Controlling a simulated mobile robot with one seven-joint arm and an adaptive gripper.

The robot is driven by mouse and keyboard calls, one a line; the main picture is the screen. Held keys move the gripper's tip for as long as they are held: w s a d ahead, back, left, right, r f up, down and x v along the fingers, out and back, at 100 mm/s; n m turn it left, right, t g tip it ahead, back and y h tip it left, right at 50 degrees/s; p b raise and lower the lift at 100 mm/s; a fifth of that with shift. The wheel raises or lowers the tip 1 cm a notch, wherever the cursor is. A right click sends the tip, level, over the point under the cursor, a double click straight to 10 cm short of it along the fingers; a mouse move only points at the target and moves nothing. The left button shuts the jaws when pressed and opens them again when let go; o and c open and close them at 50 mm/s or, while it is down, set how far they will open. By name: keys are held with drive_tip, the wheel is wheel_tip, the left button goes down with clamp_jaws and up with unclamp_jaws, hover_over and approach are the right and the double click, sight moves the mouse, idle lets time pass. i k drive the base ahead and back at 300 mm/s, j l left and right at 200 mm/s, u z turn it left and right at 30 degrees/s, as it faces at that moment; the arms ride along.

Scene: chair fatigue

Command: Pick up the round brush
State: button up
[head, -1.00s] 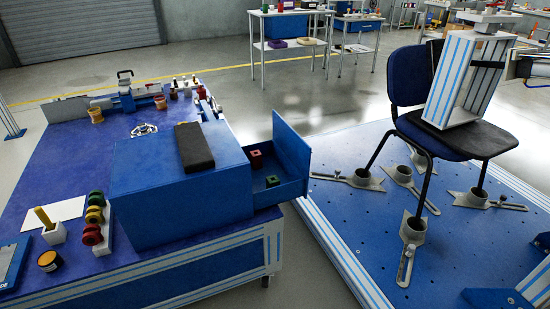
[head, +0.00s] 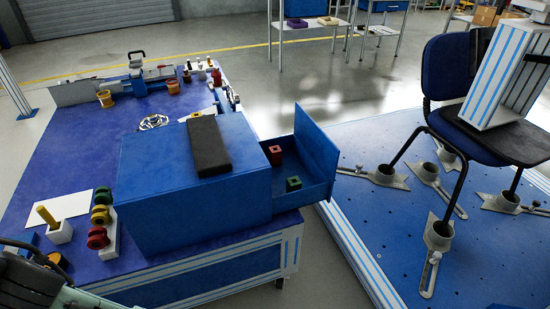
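I cannot pick out a round brush for certain in the head view. A small round black-and-yellow thing (head: 58,260) stands at the table's near left, partly hidden by a dark part of my arm. A yellow upright piece (head: 46,215) stands in a white block (head: 59,232) just behind it. Dark and pale parts of my arm cover the lower left corner. The fingertips of my gripper do not show, so its opening and any contact are hidden.
The blue table (head: 95,150) bears a large blue box (head: 165,180) with a black block (head: 208,147) on top and an open drawer (head: 318,160) at its right. A rack of coloured rings (head: 100,216) stands left of the box. A chair (head: 452,75) stands on a blue platform at right.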

sight(40, 211)
drive_tip(key=i+j+z, duration=0.25)
drive_tip(key=j, duration=0.95)
drive_tip(key=j+z, duration=0.25)
drive_tip(key=j, duration=0.95)
drive_tip(key=u, duration=1)
